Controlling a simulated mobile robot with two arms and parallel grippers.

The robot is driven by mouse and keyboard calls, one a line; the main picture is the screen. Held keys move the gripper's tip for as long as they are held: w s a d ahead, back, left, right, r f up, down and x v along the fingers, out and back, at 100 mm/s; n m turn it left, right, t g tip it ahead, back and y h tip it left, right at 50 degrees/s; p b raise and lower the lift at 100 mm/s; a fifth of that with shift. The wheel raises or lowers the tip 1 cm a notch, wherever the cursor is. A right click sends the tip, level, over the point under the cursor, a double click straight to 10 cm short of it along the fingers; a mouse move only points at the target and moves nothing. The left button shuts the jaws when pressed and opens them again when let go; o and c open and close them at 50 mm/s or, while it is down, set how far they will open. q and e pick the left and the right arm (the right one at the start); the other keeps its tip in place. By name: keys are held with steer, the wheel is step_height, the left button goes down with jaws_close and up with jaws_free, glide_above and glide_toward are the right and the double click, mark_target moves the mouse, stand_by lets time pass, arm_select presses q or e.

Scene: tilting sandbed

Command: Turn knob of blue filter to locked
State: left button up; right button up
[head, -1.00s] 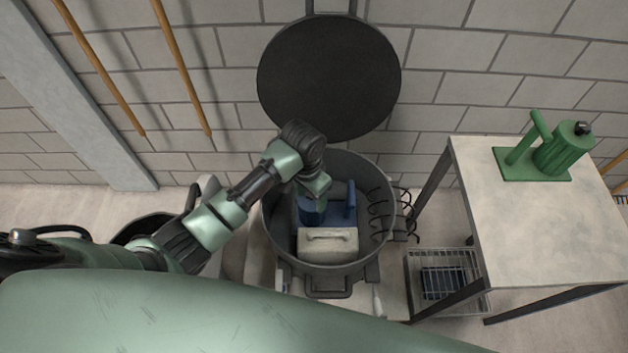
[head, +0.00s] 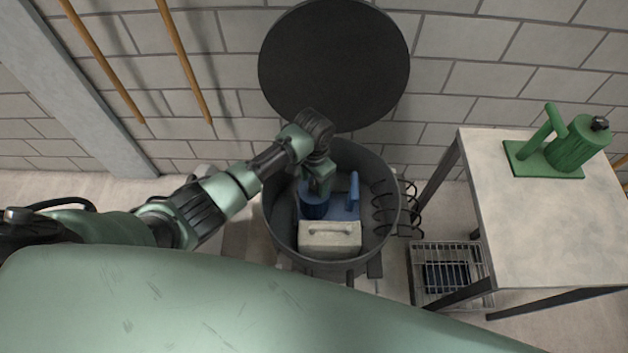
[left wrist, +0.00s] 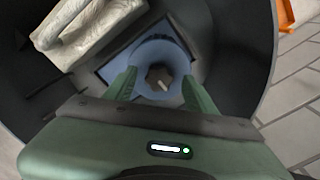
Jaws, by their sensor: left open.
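The blue filter (head: 315,207) stands inside a round dark grey drum, on a blue base with a blue upright handle (head: 353,190). In the left wrist view the filter (left wrist: 150,58) shows as a blue ring seen from above, with a small dark knob (left wrist: 158,78) at its middle. My left gripper (head: 320,185) reaches down into the drum above the filter. In the left wrist view its green fingers (left wrist: 157,88) are open, one on each side of the knob and apart from it. Whether the knob is locked cannot be told. My right gripper is not in view.
The drum's wall (head: 280,222) surrounds the filter. A pale block with a handle (head: 330,240) sits beside it. The round dark lid (head: 333,65) stands open behind. A table (head: 545,225) with a green filter (head: 570,150) is at right, near a wire basket (head: 447,272).

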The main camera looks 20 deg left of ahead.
arm_select(q)
jaws_close()
